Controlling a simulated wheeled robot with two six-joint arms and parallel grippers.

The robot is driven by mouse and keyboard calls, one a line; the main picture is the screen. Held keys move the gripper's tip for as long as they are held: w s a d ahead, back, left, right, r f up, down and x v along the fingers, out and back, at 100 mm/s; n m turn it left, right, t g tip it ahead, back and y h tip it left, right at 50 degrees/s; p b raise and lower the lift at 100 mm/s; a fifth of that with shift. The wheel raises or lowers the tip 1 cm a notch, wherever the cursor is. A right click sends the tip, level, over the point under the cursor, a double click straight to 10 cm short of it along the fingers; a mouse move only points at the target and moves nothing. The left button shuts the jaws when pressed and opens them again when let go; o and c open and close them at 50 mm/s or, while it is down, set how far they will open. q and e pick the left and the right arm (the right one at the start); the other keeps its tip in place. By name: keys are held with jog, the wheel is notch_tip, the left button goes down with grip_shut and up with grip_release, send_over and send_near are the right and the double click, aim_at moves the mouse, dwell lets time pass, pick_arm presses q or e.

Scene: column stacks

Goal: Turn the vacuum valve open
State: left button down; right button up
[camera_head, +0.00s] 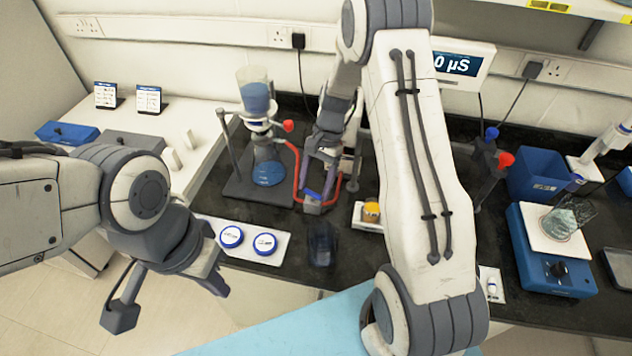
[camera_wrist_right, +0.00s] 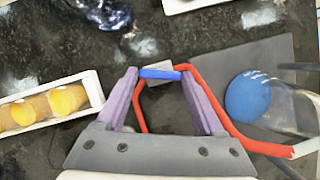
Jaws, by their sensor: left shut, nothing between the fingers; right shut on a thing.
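The vacuum valve is a small grey block (camera_wrist_right: 158,70) with a blue handle (camera_wrist_right: 160,74), set in the red hose (camera_wrist_right: 222,105). In the head view the blue handle (camera_head: 313,193) shows at the tips of my right gripper (camera_head: 318,190). The right gripper, with purple fingers in the right wrist view (camera_wrist_right: 160,78), is shut on this handle, which lies straight across between the fingertips. The red hose runs beside the filter flask (camera_head: 268,170), which has blue liquid in it. My left gripper (camera_head: 168,301) is shut and empty, low at the left, away from the valve.
A funnel with blue liquid (camera_head: 256,98) stands on the flask, next to a stand rod (camera_head: 228,143). Two blue-lidded dishes (camera_head: 231,236) lie on a white tray. A balance (camera_head: 550,275) stands far right.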

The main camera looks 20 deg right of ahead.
jog(key=shift+w+a+n+g+h+p, duration=0.15)
jog(key=shift+n+g+h, duration=0.15)
jog(key=shift+n, duration=0.65)
jog(key=shift+d+n+g+h+p, duration=0.1)
jog(key=shift+n+g+h+p, duration=0.15)
jog(key=shift+n, duration=0.7)
jog(key=o, duration=1.4)
jog(key=shift+b+v, duration=1.3)
jog(key=shift+v, duration=3.95)
jog(key=shift+a, duration=0.15)
